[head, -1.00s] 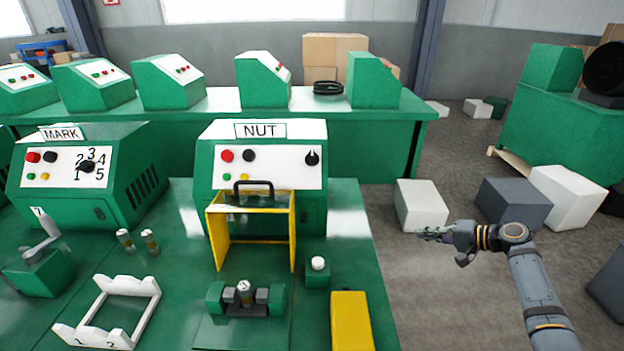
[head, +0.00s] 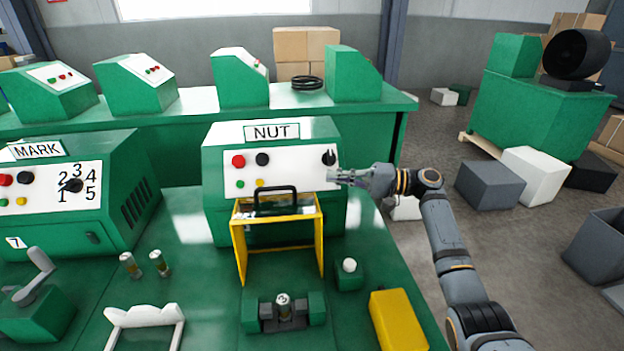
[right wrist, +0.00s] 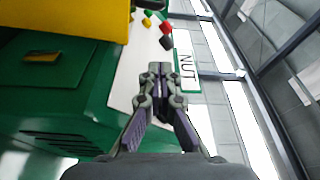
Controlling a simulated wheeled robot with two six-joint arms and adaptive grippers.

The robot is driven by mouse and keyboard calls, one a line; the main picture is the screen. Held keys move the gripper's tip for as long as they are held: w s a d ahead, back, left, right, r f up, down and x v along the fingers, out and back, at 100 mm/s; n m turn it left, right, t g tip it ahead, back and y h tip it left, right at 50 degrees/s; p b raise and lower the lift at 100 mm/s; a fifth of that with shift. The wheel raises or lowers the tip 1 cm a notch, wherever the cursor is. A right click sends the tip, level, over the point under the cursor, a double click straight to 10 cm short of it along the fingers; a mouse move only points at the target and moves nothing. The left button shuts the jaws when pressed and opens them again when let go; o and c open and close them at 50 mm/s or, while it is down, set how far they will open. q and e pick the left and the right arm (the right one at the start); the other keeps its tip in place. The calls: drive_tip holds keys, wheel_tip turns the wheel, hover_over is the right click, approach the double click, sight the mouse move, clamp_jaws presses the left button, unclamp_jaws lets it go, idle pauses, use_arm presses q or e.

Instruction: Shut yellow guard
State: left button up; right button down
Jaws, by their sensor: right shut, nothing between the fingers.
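The yellow guard (head: 322,245) is a frame with a clear top panel and a black handle (head: 274,197). It stands raised in front of the green NUT machine (head: 222,160). Below and in front of it, a small metal part (head: 283,302) sits upright between grey jaws on a green fixture (head: 249,314). My right gripper (head: 333,177) is shut and empty, close to the right side of the NUT panel and right of the guard's handle. In the right wrist view the shut fingers (right wrist: 160,70) point along the panel, and the guard's yellow edge (right wrist: 65,20) fills the upper left. My left gripper is not in view.
A white button on a green block (head: 349,272) and a yellow box (head: 398,320) stand right of the guard. The MARK machine (head: 100,215), two small cylinders (head: 160,263) and a white rack (head: 145,317) are to the left.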

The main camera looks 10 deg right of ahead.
sight(302, 196)
drive_tip(key=p+x, duration=0.1)
drive_tip(key=x, duration=0.8)
drive_tip(key=shift+a+r+p, duration=0.15)
drive_tip(key=shift+a+p, duration=0.1)
drive_tip(key=shift+p, duration=0.15)
drive_tip(key=s+p, duration=0.1)
drive_tip(key=s, duration=0.2)
drive_tip(key=shift+p, duration=0.35)
drive_tip(key=shift+s+d, duration=0.1)
drive_tip(key=shift+s, duration=0.25)
drive_tip(key=shift+s+f, duration=0.1)
drive_tip(key=shift+f, duration=0.15)
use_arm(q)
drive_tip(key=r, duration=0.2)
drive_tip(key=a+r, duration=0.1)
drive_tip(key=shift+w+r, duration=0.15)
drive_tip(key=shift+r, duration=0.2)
